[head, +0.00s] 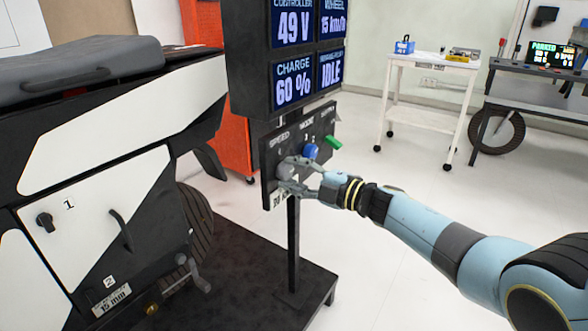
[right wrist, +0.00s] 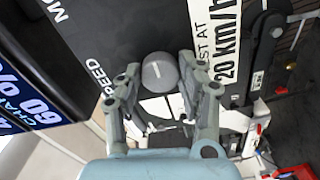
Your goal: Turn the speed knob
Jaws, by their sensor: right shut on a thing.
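The speed knob (head: 285,172) is a round grey knob with a white mark, on a dark control panel (head: 267,185) below the word SPEED. It also shows in the right wrist view (right wrist: 159,72), between my fingertips. My right gripper (head: 296,176), which also shows in the right wrist view (right wrist: 160,78), is shut on the knob with one finger on each side. Its fingers partly hide the knob in the head view. My left gripper is in neither view.
A blue knob (head: 311,150) and a green switch (head: 333,142) sit beside the speed knob. Display screens (head: 292,82) hang above, showing 49 V, 15 km/h, 60 % and IDLE. A black and white chassis (head: 95,130) stands at left. A white cart (head: 425,65) stands behind.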

